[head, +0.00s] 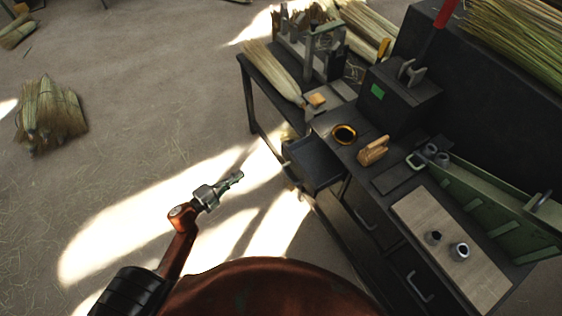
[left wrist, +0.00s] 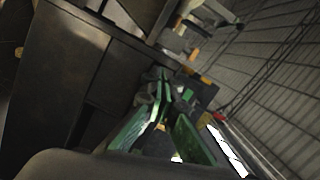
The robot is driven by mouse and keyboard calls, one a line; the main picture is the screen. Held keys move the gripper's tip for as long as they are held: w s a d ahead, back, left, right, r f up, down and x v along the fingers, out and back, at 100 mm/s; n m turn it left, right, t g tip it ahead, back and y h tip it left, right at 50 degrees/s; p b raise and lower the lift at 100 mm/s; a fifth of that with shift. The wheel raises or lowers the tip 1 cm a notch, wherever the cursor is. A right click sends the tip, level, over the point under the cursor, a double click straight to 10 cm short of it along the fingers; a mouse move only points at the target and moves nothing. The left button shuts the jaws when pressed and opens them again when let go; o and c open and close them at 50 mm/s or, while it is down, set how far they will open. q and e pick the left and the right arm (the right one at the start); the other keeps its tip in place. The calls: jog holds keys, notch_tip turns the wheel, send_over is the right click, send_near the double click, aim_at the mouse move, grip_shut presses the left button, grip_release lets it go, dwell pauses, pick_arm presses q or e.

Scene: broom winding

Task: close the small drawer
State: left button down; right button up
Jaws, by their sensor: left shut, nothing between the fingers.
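The small drawer (head: 313,163) is a dark open tray that sticks out from the left front of the dark workbench (head: 350,152) in the head view. Its inside shows from above. My left gripper (head: 238,177), grey and green, is to the left of the drawer and apart from it, pointing toward the bench. Its fingers are shut with nothing between them. In the left wrist view the green fingers (left wrist: 164,78) come together ahead of the camera. Dark panels fill the left of that view; I cannot tell whether the drawer is among them. My right gripper is not in view.
Below the bench top are larger closed fronts with a handle (head: 419,287). On top lie a ring-shaped roll (head: 344,134), a wooden block (head: 373,150) and a board (head: 450,245). A straw bundle (head: 50,113) lies on the floor at left. The floor left of the bench is mostly clear.

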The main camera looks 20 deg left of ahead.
pick_arm(q)
jog(key=d+r+m+g+h+b, duration=0.1)
jog(key=d+r+m+h+b, duration=0.15)
jog(key=d+r+m, duration=0.2)
send_near(285, 155)
jog(key=shift+m+h, duration=0.35)
jog(key=shift+h, duration=0.1)
jog(key=x, duration=0.6)
jog(key=shift+w+f+b, duration=0.35)
jog(key=shift+w+f, duration=0.05)
jog(key=shift+w, duration=0.15)
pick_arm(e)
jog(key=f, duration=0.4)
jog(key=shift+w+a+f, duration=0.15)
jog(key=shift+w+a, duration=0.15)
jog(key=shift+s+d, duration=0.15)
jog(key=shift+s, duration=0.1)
